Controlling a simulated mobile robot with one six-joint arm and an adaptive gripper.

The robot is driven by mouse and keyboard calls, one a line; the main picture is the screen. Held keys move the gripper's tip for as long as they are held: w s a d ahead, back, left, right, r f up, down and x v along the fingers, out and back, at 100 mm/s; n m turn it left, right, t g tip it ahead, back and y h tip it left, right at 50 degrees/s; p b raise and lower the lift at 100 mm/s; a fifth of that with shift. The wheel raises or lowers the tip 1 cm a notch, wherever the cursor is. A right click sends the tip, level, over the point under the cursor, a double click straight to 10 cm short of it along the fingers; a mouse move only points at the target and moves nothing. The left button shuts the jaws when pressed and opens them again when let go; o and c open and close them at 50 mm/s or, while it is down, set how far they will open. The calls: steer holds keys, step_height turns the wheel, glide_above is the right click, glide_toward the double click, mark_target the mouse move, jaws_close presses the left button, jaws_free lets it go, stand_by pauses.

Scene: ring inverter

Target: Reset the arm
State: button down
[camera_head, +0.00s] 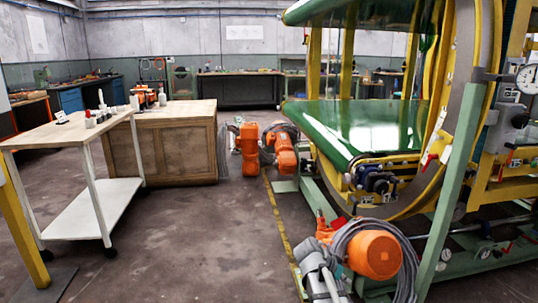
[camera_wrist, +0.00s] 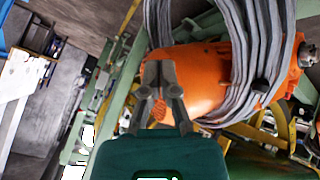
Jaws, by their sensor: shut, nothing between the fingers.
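My gripper (camera_wrist: 159,66) shows in the wrist view, with its two grey fingers together at the tips and nothing between them. Its dark green body fills the bottom middle of that view. Behind the fingers is an orange motor (camera_wrist: 203,65) with a coil of grey cable (camera_wrist: 243,40) around it. I cannot tell the gap between the fingers and the motor. The orange motor (camera_head: 376,255) also shows at the lower middle of the head view.
The ring machine's yellow and green frame (camera_head: 448,190) fills the right, with a green conveyor belt (camera_head: 370,125). A white trolley (camera_head: 95,205) and a wooden cabinet (camera_head: 165,145) stand left. The floor between is clear.

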steer(key=s+a+r+n+g+y+p, duration=0.1)
steer(key=s+a+n+y+p, duration=0.25)
steer(key=s+n, duration=0.2)
steer(key=s+a+n+g+y+p, duration=0.1)
steer(key=s+a+n+y+p, duration=0.1)
steer(key=s+a+n+y, duration=0.4)
step_height(320, 180, up, 36)
steer(key=s+d+m+p, duration=0.1)
steer(key=d+m+p, duration=0.1)
steer(key=p, duration=3.4)
steer(key=shift+d+r+h, duration=0.15)
steer(key=shift+h, duration=0.3)
steer(key=shift+s+m, duration=0.1)
steer(key=shift+m, duration=0.15)
